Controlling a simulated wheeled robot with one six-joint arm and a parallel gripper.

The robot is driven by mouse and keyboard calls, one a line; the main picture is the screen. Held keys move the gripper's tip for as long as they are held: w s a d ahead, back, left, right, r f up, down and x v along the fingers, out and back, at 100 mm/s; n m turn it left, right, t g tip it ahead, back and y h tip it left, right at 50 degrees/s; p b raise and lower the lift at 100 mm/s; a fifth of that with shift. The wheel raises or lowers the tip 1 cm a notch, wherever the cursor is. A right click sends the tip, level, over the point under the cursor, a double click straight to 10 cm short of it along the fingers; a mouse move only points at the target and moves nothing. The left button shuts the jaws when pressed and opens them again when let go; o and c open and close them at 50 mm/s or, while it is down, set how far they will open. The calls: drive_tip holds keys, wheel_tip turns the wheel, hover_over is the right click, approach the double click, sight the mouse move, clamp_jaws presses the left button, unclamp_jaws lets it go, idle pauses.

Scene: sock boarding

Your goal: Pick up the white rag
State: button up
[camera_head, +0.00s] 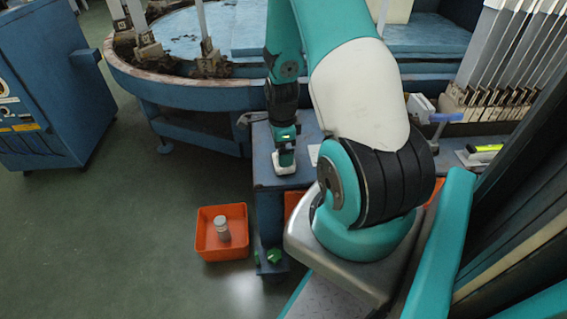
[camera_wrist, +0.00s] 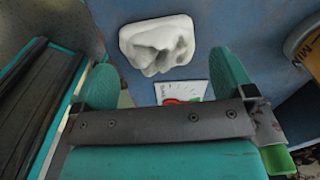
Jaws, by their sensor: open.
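The white rag (camera_wrist: 157,45) is a crumpled white lump lying on the blue bench top in the wrist view. In the head view a white patch, the rag (camera_head: 284,163), shows at the lower end of my arm. My gripper (camera_wrist: 163,64) is open, with its two teal fingers spread apart and nothing between them. The rag lies beyond the fingertips, roughly centred on the gap. In the head view my gripper (camera_head: 285,146) points down over the small blue bench, and the exact clearance to the rag cannot be told.
A white card (camera_wrist: 181,92) with red and green marks lies beside the rag. The blue bench (camera_head: 262,180) has an orange bin (camera_head: 208,246) with a pale cylinder (camera_head: 223,229) on the floor at its left. A round blue machine (camera_head: 180,92) stands behind. Upright boards (camera_head: 500,60) stand at right.

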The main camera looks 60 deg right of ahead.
drive_tip(key=f+b, duration=0.1)
drive_tip(key=f, duration=0.1)
drive_tip(key=f+b, duration=0.1)
drive_tip(key=f, duration=0.1)
drive_tip(key=shift+s+f, duration=0.2)
drive_tip(key=shift+f, duration=0.2)
drive_tip(key=c, duration=0.7)
drive_tip(key=shift+o, duration=0.2)
drive_tip(key=shift+r, duration=0.15)
wheel_tip(320, 180, up, 20)
drive_tip(key=p, duration=0.7)
drive_tip(key=shift+o, duration=0.4)
